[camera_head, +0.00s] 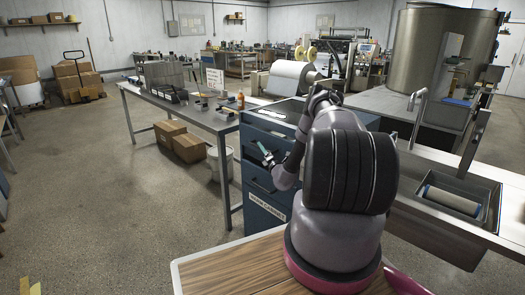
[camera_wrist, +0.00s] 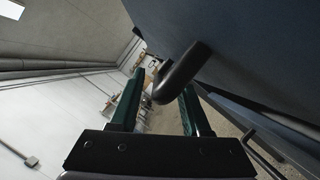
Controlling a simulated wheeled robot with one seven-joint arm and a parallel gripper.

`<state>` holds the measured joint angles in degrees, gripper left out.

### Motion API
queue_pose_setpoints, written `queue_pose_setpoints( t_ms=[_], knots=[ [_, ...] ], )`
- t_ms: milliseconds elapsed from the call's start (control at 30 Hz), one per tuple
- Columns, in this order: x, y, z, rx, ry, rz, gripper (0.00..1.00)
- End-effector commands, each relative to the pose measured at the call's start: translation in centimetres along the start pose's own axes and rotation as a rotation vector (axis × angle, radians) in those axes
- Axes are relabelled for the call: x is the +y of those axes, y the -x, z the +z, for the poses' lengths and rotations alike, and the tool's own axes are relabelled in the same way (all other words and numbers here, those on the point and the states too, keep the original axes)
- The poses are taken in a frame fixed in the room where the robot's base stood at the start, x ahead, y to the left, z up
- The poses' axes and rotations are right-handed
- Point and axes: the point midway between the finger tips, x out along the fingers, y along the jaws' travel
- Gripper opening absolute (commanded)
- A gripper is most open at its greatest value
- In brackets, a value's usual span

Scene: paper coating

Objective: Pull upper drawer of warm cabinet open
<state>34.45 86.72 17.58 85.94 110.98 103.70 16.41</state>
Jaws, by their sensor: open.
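The blue cabinet (camera_head: 266,220) stands left of my arm, with a white label low on its front. Its upper drawer (camera_head: 247,137) looks shut. In the wrist view, the blue drawer front (camera_wrist: 265,40) fills the upper right, and its dark round handle (camera_wrist: 182,74) sticks out from it. My gripper (camera_head: 265,154) is at the front of the upper drawer, partly hidden by my wrist. In the wrist view, my gripper (camera_wrist: 163,80) is open, with the handle's end between its two green fingers. I cannot tell whether either finger touches the handle.
A second handle (camera_wrist: 264,155) shows at the lower right of the wrist view. A white bin (camera_head: 221,162) and cardboard boxes (camera_head: 188,147) stand left of the cabinet by a long table (camera_head: 187,108). The floor in front of the cabinet is clear. A sink (camera_head: 455,200) is at the right.

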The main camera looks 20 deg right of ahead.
Motion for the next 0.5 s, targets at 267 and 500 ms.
queue_pose_setpoints(
  t_ms=[267,500],
  knots=[
    [0.02,-0.06,-0.01,0.0,0.0,0.0,0.32],
    [0.02,-0.05,-0.01,0.0,0.001,0.001,0.0]
  ],
)
